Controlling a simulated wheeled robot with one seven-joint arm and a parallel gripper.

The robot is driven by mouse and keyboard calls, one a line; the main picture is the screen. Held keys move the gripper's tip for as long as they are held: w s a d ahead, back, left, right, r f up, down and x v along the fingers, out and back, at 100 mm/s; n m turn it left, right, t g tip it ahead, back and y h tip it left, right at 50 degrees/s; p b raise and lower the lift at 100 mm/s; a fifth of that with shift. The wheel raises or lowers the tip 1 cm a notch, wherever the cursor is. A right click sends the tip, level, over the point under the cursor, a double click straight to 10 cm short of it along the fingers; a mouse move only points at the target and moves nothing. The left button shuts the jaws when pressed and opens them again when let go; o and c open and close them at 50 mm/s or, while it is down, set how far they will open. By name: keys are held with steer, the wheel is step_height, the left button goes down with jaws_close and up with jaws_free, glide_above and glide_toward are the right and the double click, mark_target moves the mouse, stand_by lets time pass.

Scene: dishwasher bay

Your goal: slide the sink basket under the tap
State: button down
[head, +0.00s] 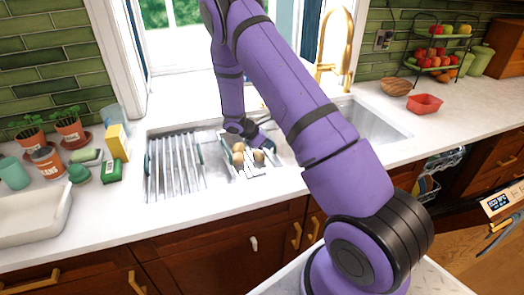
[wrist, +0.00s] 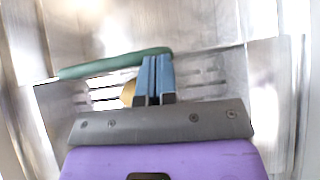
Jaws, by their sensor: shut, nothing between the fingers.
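The sink basket (head: 250,173) is a pale slatted tray with green end handles and a few brown round items (head: 239,158) in it. It sits over the sink, just right of the drying rack. In the head view the fingers are hard to make out.
A metal drying rack (head: 172,168) lies across the sink's left part. The sink bowl (head: 375,125) is open to the right, below the tap.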

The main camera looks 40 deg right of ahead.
steer(key=s+d, duration=0.4)
steer(key=d, duration=1)
steer(key=s+d, duration=0.4)
steer(key=d, duration=1)
steer(key=s+d, duration=0.4)
steer(key=d, duration=1)
steer(key=shift+s+d, duration=0.15)
steer(key=shift+d, duration=0.2)
